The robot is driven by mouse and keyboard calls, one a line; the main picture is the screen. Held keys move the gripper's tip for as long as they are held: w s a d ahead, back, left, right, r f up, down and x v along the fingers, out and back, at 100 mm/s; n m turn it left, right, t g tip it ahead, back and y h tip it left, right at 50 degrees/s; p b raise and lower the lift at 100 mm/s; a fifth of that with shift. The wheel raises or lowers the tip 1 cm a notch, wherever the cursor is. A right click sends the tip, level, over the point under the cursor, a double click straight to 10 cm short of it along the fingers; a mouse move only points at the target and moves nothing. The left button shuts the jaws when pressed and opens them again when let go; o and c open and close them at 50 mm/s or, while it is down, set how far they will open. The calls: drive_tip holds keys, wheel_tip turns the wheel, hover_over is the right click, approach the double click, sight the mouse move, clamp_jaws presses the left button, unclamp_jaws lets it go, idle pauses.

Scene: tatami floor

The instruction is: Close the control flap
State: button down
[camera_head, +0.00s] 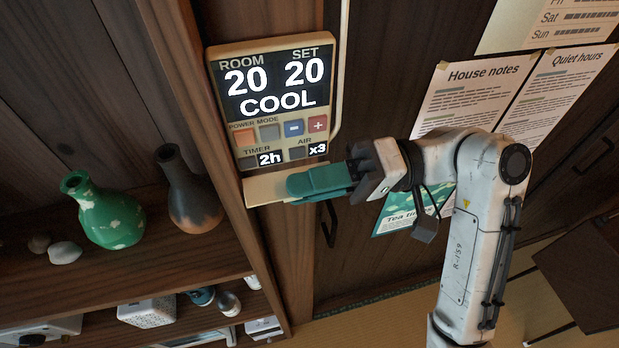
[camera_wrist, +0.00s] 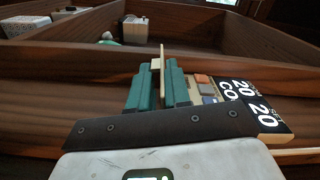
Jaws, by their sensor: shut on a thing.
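The control panel (camera_head: 272,98) is a cream wall unit with a dark display reading ROOM 20, SET 20, COOL. Below the display are its buttons and the TIMER 2h and AIR x3 readouts, all uncovered. The control flap (camera_head: 265,188) is a cream strip at the panel's lower edge, standing open. My gripper (camera_head: 296,184) has teal fingers and is shut on the flap, coming from the right. In the wrist view the flap (camera_wrist: 162,57) shows edge-on between the two fingers (camera_wrist: 161,84), with the panel (camera_wrist: 228,96) to their right. The fingers hide part of the flap.
Left of the panel is a wooden shelf with a green vase (camera_head: 105,211), a dark vase (camera_head: 192,190) and stones (camera_head: 64,253). Boxes and small jars stand on the lower shelf. Papers, including the house notes (camera_head: 470,92), hang right of the panel behind my arm.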

drive_tip(key=m, duration=0.2)
drive_tip(key=r+m, duration=0.1)
drive_tip(key=m, duration=0.1)
drive_tip(key=shift+d+r+m, duration=0.1)
drive_tip(key=shift+r+m, duration=0.05)
drive_tip(key=shift+m, duration=0.15)
drive_tip(key=shift+w+r+m, duration=0.1)
drive_tip(key=shift+r+m, duration=0.15)
drive_tip(key=shift+m, duration=0.75)
drive_tip(key=shift+r+m, duration=0.2)
drive_tip(key=shift+m, duration=0.8)
drive_tip(key=c, duration=1.3)
unclamp_jaws()
drive_tip(key=shift+b+v, duration=1.55)
drive_tip(key=shift+v, duration=3.8)
drive_tip(key=shift+o, duration=0.2)
